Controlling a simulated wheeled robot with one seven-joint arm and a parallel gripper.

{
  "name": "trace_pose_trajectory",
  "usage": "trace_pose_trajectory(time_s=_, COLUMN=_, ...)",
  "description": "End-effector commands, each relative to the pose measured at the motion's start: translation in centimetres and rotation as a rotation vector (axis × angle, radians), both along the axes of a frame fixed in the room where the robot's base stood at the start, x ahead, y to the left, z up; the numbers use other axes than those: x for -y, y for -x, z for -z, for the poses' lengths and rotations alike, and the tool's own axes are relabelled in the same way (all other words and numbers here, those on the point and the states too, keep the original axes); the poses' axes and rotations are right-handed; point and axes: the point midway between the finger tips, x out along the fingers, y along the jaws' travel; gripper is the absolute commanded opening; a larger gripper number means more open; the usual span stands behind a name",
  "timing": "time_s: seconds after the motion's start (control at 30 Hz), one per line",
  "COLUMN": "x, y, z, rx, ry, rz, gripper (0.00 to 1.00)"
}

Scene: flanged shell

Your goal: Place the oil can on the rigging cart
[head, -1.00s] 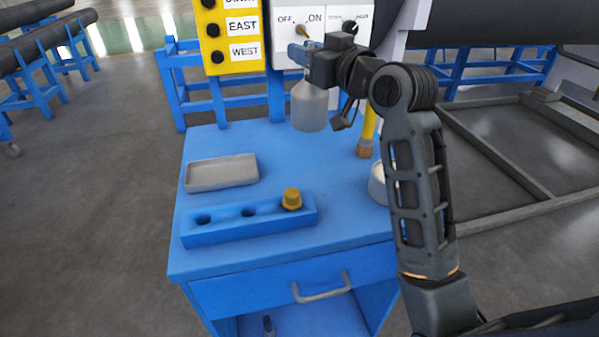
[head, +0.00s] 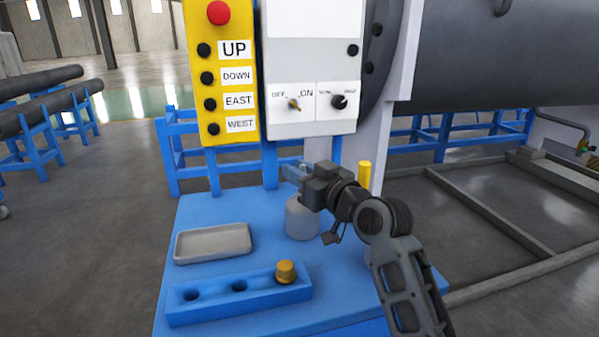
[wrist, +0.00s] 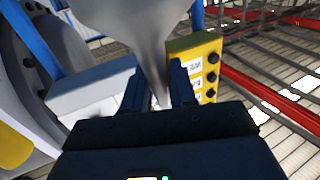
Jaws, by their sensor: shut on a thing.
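The oil can (head: 302,220) is grey, with a round body and a tapering top. It is upright over the back middle of the blue rigging cart (head: 205,210). I cannot tell whether its base touches the cart top. My gripper (head: 296,172) comes in from the right and is shut on the narrow upper part of the can. In the wrist view the can (wrist: 135,25) fills the top centre, its narrow end between the two fingers (wrist: 160,95). The gripper hides the can's tip in the head view.
A grey tray (head: 213,244) lies left of the can. A blue holed block (head: 210,303) with a yellow-capped piece (head: 286,271) is in front. A yellow cylinder (head: 364,178) stands behind right. A yellow button panel (head: 222,80) and a white switch box (head: 311,110) rise behind.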

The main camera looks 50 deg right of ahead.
Motion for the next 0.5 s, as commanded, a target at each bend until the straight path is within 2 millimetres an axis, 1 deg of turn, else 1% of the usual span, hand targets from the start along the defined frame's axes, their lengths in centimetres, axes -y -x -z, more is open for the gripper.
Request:
trace_pose_trajectory(time_s=0.13, x=-0.01, y=0.00, z=0.39, rx=0.001, ry=0.000, rz=0.000, gripper=0.00)
trace_pose_trajectory(time_s=0.17, x=-0.01, y=-0.01, z=0.28, rx=0.000, ry=0.000, rz=0.000, gripper=0.29)
trace_pose_trajectory(time_s=0.4, x=0.00, y=0.00, z=0.25, rx=0.000, ry=0.000, rz=0.000, gripper=0.52)
trace_pose_trajectory(time_s=0.5, x=0.00, y=-0.01, z=0.24, rx=0.000, ry=0.000, rz=0.000, gripper=0.52)
